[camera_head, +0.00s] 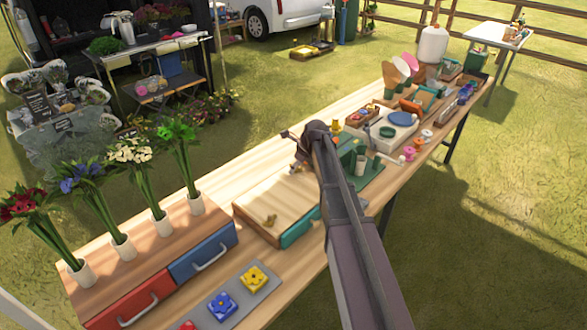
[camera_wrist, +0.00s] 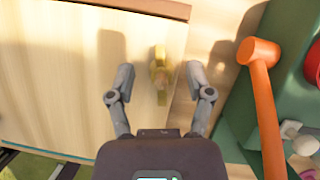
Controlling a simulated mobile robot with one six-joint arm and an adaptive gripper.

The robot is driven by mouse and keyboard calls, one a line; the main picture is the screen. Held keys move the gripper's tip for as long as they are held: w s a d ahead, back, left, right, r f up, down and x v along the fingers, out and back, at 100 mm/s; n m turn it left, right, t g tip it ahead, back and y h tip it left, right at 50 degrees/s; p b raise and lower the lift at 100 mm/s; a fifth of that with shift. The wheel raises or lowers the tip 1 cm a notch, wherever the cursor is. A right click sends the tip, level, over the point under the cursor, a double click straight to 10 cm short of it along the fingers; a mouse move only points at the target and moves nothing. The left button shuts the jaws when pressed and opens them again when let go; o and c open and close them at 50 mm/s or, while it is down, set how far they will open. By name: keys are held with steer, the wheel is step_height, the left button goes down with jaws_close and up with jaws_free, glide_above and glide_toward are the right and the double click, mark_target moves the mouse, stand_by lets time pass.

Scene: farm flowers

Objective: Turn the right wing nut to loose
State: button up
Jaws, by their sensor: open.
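A wooden press board (camera_head: 275,206) lies on the table, with teal showing along its front edge; its pale top (camera_wrist: 65,75) fills the left of the wrist view. In the wrist view a yellow brass wing nut (camera_wrist: 160,77) stands upright near the board's right edge, between my open fingers. My gripper (camera_wrist: 158,80) is over it, with a finger on each side and gaps visible; contact is not visible. In the head view my gripper (camera_head: 297,152) is over the board's far right part, and my arm hides much there.
An orange mallet (camera_wrist: 262,90) and a green tray (camera_wrist: 245,125) lie close to the right of the board. Vases of flowers (camera_head: 120,246) stand on a wooden box to the left. Several tools crowd the table's far end.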

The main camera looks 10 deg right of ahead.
jaws_close()
steer(key=shift+a, duration=0.35)
steer(key=shift+d, duration=0.25)
steer(key=shift+n, duration=0.3)
